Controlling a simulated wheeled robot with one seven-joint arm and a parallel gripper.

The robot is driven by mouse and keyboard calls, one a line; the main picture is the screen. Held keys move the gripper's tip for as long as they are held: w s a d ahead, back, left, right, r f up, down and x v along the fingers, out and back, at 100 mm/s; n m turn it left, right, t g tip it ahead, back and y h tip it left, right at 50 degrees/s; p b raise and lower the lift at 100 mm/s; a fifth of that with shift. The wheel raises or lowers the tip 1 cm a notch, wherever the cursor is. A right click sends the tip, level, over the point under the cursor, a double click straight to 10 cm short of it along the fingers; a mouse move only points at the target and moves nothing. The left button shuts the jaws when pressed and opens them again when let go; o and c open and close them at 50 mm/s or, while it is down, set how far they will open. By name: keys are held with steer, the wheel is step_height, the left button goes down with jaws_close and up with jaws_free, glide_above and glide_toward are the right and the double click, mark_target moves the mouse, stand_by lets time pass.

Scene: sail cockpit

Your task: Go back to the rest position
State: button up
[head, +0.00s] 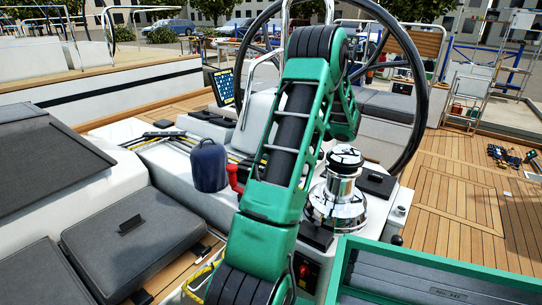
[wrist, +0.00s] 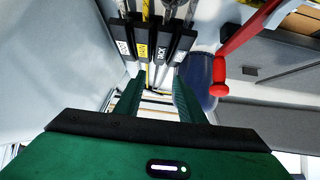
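My gripper (wrist: 157,92) shows in the wrist view as two green fingers standing apart, with nothing held between them. Below them is the gripper's green body with a dark bar across it. In the head view my green arm rises through the middle and bends over at the top; the gripper is hidden behind it. In the wrist view the fingers point toward a row of dark levers (wrist: 145,40) with labels, one yellow and reading MAIN, and ropes between them. I cannot tell how far the fingers are from these.
A teal crate (head: 345,262) is at front right. Wooden deck (head: 450,185) lies open at right.

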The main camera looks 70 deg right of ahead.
steer(key=shift+w, duration=0.1)
stand_by(0.3)
steer(key=w+a+r+g+y, duration=0.1)
steer(key=w+a+r+g, duration=0.35)
steer(key=a, duration=0.85)
steer(key=w+a+r+g+y, duration=0.1)
steer(key=w+a+y, duration=0.1)
steer(key=w+a, duration=0.8)
steer(key=s+a+r+m+g, duration=0.1)
steer(key=s+a+g, duration=0.1)
steer(key=s+a, duration=0.6)
steer(key=s+a+r+m+g, duration=0.1)
steer(key=s+a, duration=0.7)
steer(key=a, duration=1)
steer(key=shift+s+a+r+m+g, duration=0.2)
steer(key=shift+s+r+m+g, duration=0.15)
steer(key=shift+m+g, duration=0.4)
